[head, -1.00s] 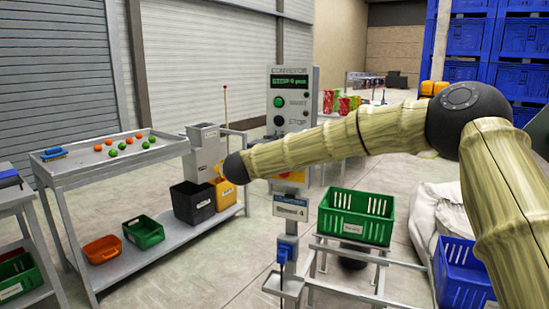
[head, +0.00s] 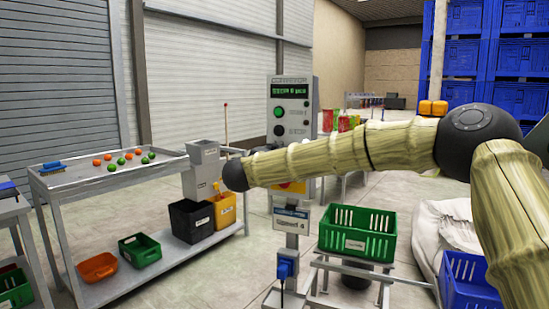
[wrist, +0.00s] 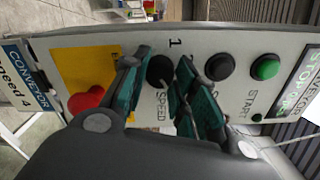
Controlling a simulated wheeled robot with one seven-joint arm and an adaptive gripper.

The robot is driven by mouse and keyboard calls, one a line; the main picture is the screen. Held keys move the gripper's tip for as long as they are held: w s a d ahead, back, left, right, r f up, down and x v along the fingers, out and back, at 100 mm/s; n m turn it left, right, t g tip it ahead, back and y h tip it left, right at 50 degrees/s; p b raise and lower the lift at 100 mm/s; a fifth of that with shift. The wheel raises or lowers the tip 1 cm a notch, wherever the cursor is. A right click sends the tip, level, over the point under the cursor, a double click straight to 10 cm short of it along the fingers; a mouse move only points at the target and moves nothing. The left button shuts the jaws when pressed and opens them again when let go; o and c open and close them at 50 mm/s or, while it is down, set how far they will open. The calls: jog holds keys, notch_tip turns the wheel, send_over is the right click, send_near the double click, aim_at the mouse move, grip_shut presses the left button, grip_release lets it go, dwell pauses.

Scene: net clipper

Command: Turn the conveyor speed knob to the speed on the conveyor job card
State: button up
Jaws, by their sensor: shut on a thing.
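The speed knob (wrist: 160,72) is a round black knob on the grey conveyor panel (wrist: 215,45), with "SPEED" printed beside it and a "1" near its edge. My gripper (wrist: 163,85) is shut on it in the wrist view, with a teal finger on each side. The knob's pointer cannot be made out. The conveyor job card (wrist: 27,78) reads "Speed 4" in the wrist view. It also hangs below the panel in the head view (head: 290,224). My arm hides the knob and gripper in the head view.
The panel has a green start button (wrist: 265,67), a black button (wrist: 219,67) and a red stop button (wrist: 86,98) on a yellow plate. A green crate (head: 357,237) stands to the right of the post, and a workbench (head: 105,185) with coloured balls stands to the left.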

jog(key=shift+f, duration=0.2)
jog(key=o, duration=1)
jog(key=shift+d, duration=0.15)
jog(key=shift+o, duration=0.2)
jog(key=shift+r, duration=0.1)
jog(key=shift+s, duration=0.1)
jog(key=v, duration=1.2)
